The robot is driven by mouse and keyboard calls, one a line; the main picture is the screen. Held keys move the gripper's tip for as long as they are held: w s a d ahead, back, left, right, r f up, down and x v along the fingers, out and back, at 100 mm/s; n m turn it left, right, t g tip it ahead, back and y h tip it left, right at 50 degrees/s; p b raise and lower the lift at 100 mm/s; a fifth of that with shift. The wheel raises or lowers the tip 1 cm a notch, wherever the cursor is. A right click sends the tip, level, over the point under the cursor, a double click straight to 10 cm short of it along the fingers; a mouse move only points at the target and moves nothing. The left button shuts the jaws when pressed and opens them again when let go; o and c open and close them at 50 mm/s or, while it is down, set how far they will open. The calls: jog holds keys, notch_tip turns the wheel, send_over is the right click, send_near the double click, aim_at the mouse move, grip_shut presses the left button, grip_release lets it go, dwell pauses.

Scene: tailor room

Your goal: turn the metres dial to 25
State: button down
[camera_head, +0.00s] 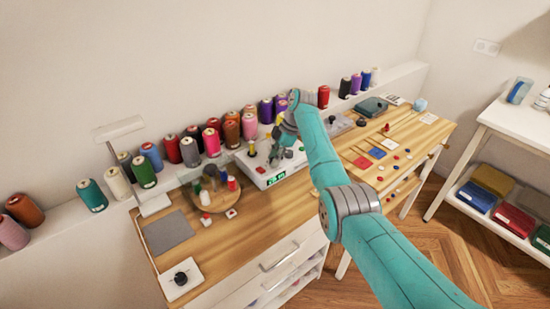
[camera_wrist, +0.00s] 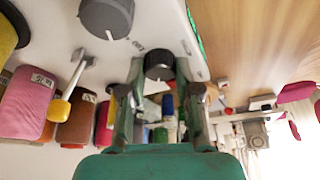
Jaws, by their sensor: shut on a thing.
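A white machine (camera_head: 262,172) with a green lit display (camera_head: 276,179) stands on the wooden bench. In the wrist view a small black dial (camera_wrist: 159,64) with a pale pointer mark sits on its white panel (camera_wrist: 165,25). My gripper (camera_wrist: 158,80) is shut on this black dial, one finger on each side. A larger grey dial (camera_wrist: 107,14) with a white mark is apart from the fingers. Lettering beside the black dial is too small to read, and the display digits are unclear. In the head view my gripper (camera_head: 279,153) partly hides the dials.
A yellow-tipped lever (camera_wrist: 62,108) stands out near the grey dial. Thread spools (camera_head: 189,151) line the shelf behind. A round wooden tray (camera_head: 218,205) with small spools is left of the machine. Bare bench top (camera_head: 240,235) lies in front.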

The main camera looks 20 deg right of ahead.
jog(key=shift+n+g, duration=0.4)
jog(key=shift+n, duration=1.1)
jog(key=c, duration=0.8)
grip_release()
jog(key=v, duration=1.2)
jog(key=shift+w, duration=0.2)
